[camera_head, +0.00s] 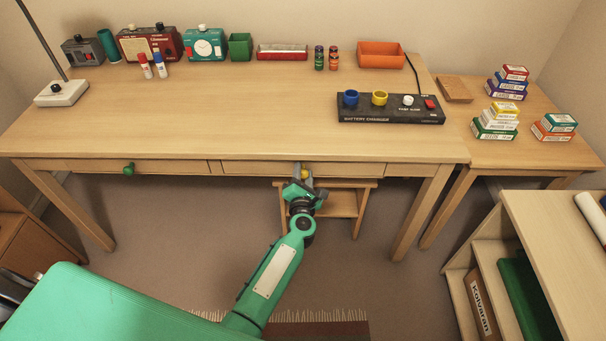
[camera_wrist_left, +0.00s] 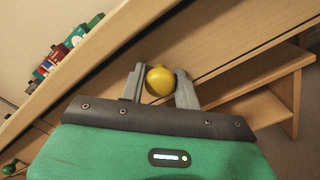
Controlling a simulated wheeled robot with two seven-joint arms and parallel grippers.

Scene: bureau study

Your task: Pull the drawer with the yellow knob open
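The yellow knob (camera_wrist_left: 160,80) sits on the front of the right desk drawer (camera_head: 345,169), which looks flush with the desk front. In the head view the yellow knob (camera_head: 306,173) is partly covered by my left gripper (camera_head: 305,172). In the left wrist view the fingers of my left gripper (camera_wrist_left: 160,86) stand on either side of the knob, close against it with hardly any gap, so it looks shut on the knob. My right gripper is not in view.
The left drawer has a green knob (camera_head: 129,169). A small wooden stool (camera_head: 342,203) stands under the desk behind my left gripper. A battery charger (camera_head: 390,114) and other items stand on the desktop (camera_head: 220,115). A shelf unit (camera_head: 545,225) is at the right. Open floor lies before the desk.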

